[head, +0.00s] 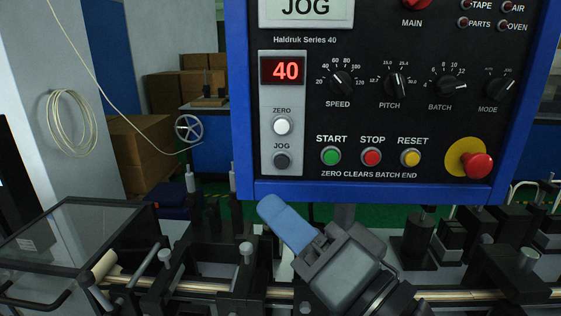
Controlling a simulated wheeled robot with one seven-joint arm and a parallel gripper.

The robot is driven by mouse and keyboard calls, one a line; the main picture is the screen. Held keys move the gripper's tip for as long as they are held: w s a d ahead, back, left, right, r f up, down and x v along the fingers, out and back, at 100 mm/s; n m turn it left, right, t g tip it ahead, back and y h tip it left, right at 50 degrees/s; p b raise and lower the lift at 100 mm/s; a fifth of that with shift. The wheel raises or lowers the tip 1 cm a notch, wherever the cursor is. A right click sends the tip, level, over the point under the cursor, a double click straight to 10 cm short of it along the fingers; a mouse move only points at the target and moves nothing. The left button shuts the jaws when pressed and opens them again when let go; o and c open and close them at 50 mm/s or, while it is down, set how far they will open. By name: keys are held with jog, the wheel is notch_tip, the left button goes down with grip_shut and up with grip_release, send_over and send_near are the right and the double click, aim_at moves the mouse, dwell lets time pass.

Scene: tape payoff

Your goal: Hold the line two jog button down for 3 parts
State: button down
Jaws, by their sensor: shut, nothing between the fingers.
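The dark round JOG button (282,161) sits low on a grey strip at the left of the control panel (400,115), under the white ZERO button (282,126). The red counter display (283,70) above them reads 40. The panel is headed Haldruk Series 40; no line number is readable on it. My gripper (270,206) is shut and empty, its blue fingertips below the panel's lower left edge. It is apart from the JOG button, below and slightly left of it in the picture.
START (331,156), STOP (372,157) and RESET (410,158) buttons lie right of JOG. A red emergency stop (479,166) on yellow is at the panel's lower right. Machine rails and black blocks run below. A clear-topped cover (70,235) stands at left.

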aim_at(282, 162)
jog(key=shift+w+d+b, duration=0.15)
jog(key=shift+w+b, duration=0.5)
jog(key=shift+w, duration=3.75)
jog(key=shift+w, duration=0.15)
jog(key=shift+w, duration=0.25)
jog(key=shift+w, duration=0.4)
dwell(2.8)
